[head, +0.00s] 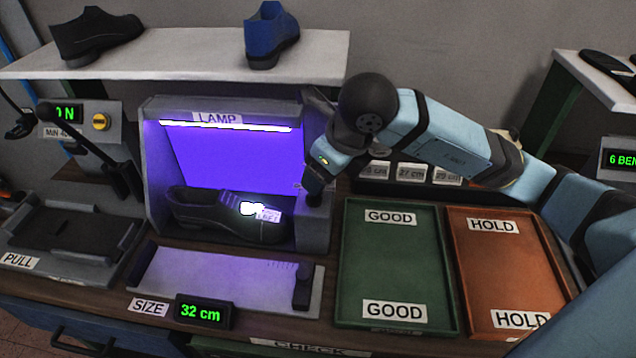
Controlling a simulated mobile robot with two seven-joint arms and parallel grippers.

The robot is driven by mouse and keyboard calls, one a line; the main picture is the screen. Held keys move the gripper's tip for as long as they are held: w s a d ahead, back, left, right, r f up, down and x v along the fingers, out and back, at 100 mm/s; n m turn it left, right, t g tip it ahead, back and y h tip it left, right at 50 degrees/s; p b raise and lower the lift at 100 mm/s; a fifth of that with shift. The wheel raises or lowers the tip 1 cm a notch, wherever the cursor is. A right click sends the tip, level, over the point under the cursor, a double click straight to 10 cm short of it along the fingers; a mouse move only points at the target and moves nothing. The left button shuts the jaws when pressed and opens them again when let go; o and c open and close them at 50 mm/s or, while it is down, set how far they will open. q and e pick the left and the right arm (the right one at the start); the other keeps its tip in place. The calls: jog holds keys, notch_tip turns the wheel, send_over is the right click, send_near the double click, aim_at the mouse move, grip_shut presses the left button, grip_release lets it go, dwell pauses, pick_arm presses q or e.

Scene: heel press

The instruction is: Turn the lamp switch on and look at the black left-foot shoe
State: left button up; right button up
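The lamp box (218,118) stands at the back of the bench, and its tube glows purple-white. A black shoe (225,216) lies inside it under the light, toe to the right, with a bright glowing patch and a small label on its side. My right gripper (314,192) points down at the right side wall of the lamp box. Its fingertips are at or very near that wall, and the lamp switch is hidden behind or under them. I cannot tell whether its fingers are open. My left gripper is not in view.
A shelf (180,62) above holds a black shoe (95,34) and a blue shoe (270,36). A size gauge (220,283) reading 32 cm lies in front. The green GOOD tray (392,260) and orange HOLD tray (503,268) are empty. A pull tester (70,230) stands left.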

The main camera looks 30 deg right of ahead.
jog(key=v, duration=0.7)
jog(key=shift+r, duration=0.25)
jog(key=shift+s+f, duration=0.1)
jog(key=shift+s, duration=0.1)
